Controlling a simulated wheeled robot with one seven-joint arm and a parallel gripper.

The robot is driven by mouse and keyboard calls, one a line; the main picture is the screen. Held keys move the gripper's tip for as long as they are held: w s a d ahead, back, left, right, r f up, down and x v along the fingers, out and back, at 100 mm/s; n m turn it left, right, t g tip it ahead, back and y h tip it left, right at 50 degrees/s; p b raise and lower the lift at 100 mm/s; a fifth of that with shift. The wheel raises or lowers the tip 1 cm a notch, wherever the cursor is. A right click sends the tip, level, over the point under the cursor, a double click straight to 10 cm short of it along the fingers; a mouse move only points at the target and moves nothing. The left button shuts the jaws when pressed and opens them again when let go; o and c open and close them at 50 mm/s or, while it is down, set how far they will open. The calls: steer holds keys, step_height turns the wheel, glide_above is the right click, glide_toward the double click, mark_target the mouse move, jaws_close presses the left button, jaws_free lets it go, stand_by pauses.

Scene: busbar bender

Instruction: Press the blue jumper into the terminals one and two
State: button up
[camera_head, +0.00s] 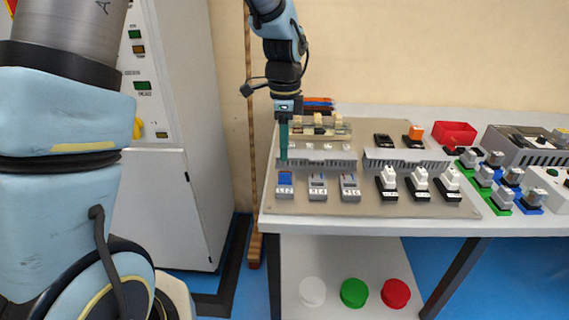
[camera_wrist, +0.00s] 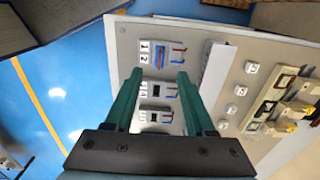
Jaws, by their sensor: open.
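The blue jumper (camera_head: 285,179) is at the leftmost grey terminal block (camera_head: 285,194) on the panel. In the wrist view the blue jumper (camera_wrist: 160,57) lies along the block marked 1 and 2 (camera_wrist: 146,56); I cannot tell how deep it sits. My gripper (camera_head: 283,158) points down above the panel, just behind that block in the head view. Its green fingers are apart with nothing between them. In the wrist view the gripper (camera_wrist: 157,73) has its tips near the jumper, apparently above it.
Two similar grey blocks (camera_head: 318,187) (camera_head: 350,187) stand to the right, then several white-topped switches (camera_head: 419,180). A slotted grey duct (camera_head: 320,164) runs behind the blocks. A red bin (camera_head: 454,133) stands further right.

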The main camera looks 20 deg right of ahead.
step_height(320, 180, up, 2)
steer(key=shift+r, duration=0.1)
stand_by(0.4)
steer(key=s+a+n, duration=0.2)
steer(key=a+n, duration=0.9)
steer(key=a, duration=0.4)
steer(key=s+a+f+n+t, duration=0.1)
steer(key=s+a+n, duration=0.1)
steer(key=a+n, duration=0.9)
steer(key=a, duration=0.4)
steer(key=shift+f+t, duration=0.25)
steer(key=shift+t, duration=0.05)
